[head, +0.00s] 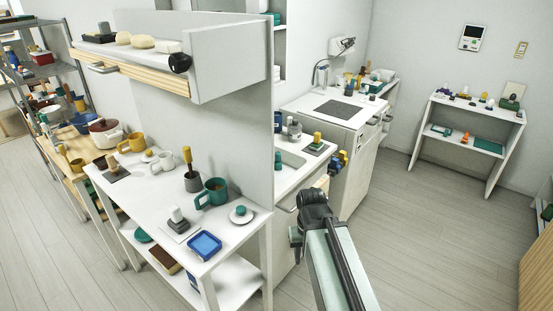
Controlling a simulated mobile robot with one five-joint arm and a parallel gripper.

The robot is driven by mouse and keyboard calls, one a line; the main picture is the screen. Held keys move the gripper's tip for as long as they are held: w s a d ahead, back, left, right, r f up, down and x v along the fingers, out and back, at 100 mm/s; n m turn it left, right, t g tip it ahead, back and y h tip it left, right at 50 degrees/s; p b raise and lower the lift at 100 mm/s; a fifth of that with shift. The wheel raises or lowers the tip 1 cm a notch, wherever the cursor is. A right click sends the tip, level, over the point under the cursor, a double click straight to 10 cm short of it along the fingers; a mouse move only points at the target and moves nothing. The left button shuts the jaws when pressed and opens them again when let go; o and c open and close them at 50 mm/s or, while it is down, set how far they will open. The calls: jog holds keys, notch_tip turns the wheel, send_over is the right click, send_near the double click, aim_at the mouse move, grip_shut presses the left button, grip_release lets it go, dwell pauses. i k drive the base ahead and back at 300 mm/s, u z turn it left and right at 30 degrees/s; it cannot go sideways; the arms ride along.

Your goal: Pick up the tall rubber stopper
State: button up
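No thing in the head view can be named for certain as the tall rubber stopper. A grey upright piece (177,216) stands on the near white table. My arm reaches up from the bottom centre, and its end, my gripper (314,197), is in front of the counter, apart from these pieces. Its fingers cannot be made out.
The near table (245,232) holds a blue tray (204,244), a teal mug (212,193) and other mugs. A partition (235,130) stands behind it. A white counter unit (335,108) is at the centre. The floor (410,215) between my arm and the far table (435,105) is clear.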

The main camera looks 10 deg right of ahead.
aim_at(278, 164)
jog(key=z, duration=1.55)
jog(key=i, duration=4.65)
jog(key=u, duration=3.35)
